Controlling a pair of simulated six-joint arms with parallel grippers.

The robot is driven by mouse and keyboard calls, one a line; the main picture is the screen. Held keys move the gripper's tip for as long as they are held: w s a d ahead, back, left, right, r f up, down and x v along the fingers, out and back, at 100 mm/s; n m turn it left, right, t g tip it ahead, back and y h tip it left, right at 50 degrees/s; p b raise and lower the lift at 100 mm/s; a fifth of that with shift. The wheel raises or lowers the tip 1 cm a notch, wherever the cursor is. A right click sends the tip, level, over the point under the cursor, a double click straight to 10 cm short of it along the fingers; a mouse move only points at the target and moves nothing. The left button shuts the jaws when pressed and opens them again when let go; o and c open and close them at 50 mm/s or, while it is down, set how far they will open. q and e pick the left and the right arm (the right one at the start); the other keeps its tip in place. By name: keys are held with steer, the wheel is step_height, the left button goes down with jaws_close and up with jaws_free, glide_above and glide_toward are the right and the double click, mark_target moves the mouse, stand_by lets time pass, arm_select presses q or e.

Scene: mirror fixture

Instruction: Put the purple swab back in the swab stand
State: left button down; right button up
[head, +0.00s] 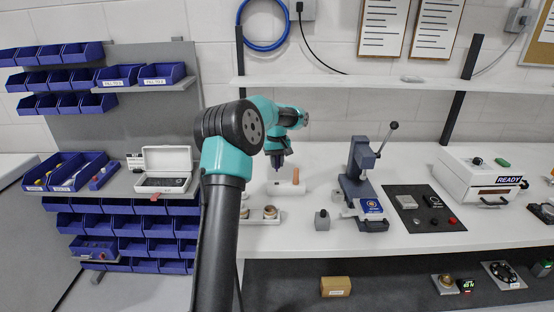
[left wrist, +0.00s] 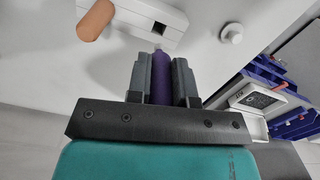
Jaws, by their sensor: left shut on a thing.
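My left gripper (head: 277,160) is shut on the purple swab (left wrist: 161,78), which shows between its two dark fingers in the left wrist view (left wrist: 160,82). In the head view only a small purple bit (head: 277,168) of the swab shows under the gripper, above the bench. The white swab stand (left wrist: 130,25) lies just beyond the swab's end and has a dark square hole. An orange-brown handle (left wrist: 96,20) stands in the stand's other end. The stand also shows on the bench in the head view (head: 286,188). My right gripper is not in view.
A small white round knob (left wrist: 231,33) is beside the stand. An open white case (head: 167,170) and blue bins (head: 128,225) are at left.

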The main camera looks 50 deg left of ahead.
mark_target(277, 167)
arm_select(q)
steer(key=shift+f, duration=1.85)
steer(key=shift+f, duration=1.85)
stand_by(0.7)
steer(key=c, duration=0.9)
jaws_free()
steer(key=shift+c, duration=0.2)
steer(key=r, duration=1.7)
steer(key=shift+w+a+r, duration=0.25)
steer(key=shift+a, duration=0.15)
steer(key=shift+f, duration=0.1)
